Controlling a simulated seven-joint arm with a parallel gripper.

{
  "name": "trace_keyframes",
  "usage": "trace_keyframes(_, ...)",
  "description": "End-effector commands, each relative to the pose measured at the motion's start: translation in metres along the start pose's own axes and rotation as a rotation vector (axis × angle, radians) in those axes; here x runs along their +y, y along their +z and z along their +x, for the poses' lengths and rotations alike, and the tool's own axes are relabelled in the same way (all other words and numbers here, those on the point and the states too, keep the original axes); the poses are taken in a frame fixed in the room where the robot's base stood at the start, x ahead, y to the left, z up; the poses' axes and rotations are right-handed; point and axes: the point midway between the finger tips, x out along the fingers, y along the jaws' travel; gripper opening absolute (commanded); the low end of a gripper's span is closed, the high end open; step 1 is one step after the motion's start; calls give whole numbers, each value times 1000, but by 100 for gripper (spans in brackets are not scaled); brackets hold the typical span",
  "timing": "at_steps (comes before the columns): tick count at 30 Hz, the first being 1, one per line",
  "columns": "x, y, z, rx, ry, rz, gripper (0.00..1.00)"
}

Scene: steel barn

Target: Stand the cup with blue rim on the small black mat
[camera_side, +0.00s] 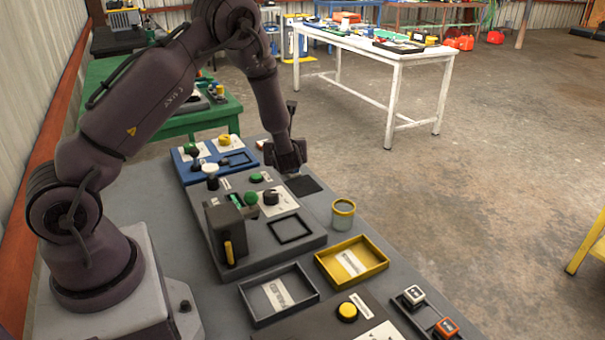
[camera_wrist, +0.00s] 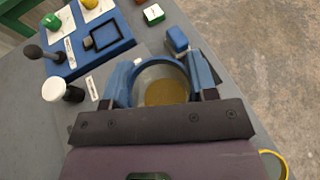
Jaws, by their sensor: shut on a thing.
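My gripper (camera_wrist: 163,82) is shut on the cup with blue rim (camera_wrist: 163,70), with one finger on each side of it. The wrist view looks into the cup's round mouth, and its inside shows a brownish-yellow bottom. In the side view my gripper (camera_side: 287,160) is low over the far part of the grey table, and the cup cannot be made out there. The small black mat (camera_side: 304,186) lies flat on the table just in front of and right of my gripper. I cannot make out the mat in the wrist view.
A cup with yellow rim (camera_side: 343,214) stands near the mat; its rim (camera_wrist: 272,166) shows in the wrist view. A blue panel (camera_side: 213,160) and a grey panel with controls (camera_side: 250,215) lie left of it. Yellow (camera_side: 378,262) and grey trays (camera_side: 257,312) are nearer the front.

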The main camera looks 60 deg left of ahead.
Motion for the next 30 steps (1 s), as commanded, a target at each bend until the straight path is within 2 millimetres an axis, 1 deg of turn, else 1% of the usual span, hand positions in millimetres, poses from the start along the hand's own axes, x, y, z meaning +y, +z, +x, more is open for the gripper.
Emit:
trace_keyframes(1, -7, -2, 13, 0, 1, 0, 29)
trace_keyframes(5, -25, -8, 41, 2, 1, -1, 29)
trace_keyframes(6, -28, -16, 49, 4, 2, 2, 29)
trace_keyframes(9, -36, -28, 67, 3, 2, 2, 29)
trace_keyframes(12, -43, -36, 79, 2, 1, 1, 29)
trace_keyframes(17, -48, -41, 88, 1, 1, 0, 29)
trace_keyframes(20, -51, -48, 96, 2, 1, 0, 29)
trace_keyframes(21, -51, -55, 98, 4, 1, 2, 29)
trace_keyframes(24, -50, -68, 103, 2, 1, 3, 29)
trace_keyframes(27, -50, -73, 105, 1, 1, 0, 29)
trace_keyframes(30, -50, -73, 105, 0, 1, 0, 29)
